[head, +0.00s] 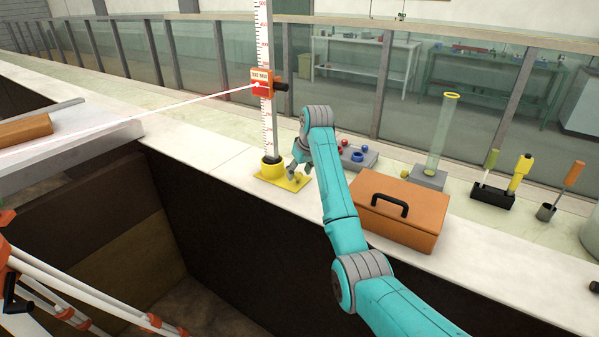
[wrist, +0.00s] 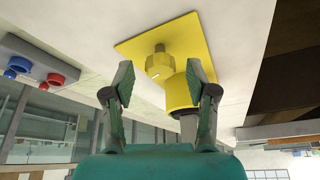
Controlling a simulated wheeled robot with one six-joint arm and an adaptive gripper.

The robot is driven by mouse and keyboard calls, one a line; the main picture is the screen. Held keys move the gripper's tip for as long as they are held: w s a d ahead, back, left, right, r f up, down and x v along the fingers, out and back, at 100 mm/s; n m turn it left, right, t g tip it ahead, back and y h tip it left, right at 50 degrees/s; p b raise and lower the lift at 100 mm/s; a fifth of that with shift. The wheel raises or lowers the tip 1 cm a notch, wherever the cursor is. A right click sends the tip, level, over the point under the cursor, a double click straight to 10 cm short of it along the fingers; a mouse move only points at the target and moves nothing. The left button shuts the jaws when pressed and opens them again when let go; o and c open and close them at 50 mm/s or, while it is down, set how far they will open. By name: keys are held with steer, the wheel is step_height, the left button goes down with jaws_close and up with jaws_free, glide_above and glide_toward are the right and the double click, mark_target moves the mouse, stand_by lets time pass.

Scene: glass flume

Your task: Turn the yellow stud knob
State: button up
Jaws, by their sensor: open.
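The yellow stud knob (wrist: 160,65) stands on a yellow base plate (wrist: 132,48) in the wrist view. A yellow collar (wrist: 181,93) stands beside it on the same plate. My gripper (wrist: 158,80) is open, with one finger to each side of the knob in the picture; I see no contact. In the head view my gripper (head: 298,168) is over the right part of the yellow plate (head: 268,180), at the foot of the upright staff (head: 265,115). The knob is small and partly hidden there.
An orange toolbox (head: 400,222) stands close to the right of my arm. A grey block with red and blue knobs (head: 358,158) sits behind my gripper. An orange device (head: 262,82) is on the staff. The ledge's front edge drops into a deep channel (head: 215,250).

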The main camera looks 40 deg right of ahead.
steer(key=shift+f, duration=0.1)
jaws_close()
steer(key=shift+m+h, duration=0.3)
steer(key=shift+m, duration=0.4)
jaws_free()
steer(key=v, duration=0.7)
steer(key=shift+r, duration=0.3)
steer(key=shift+a, duration=0.1)
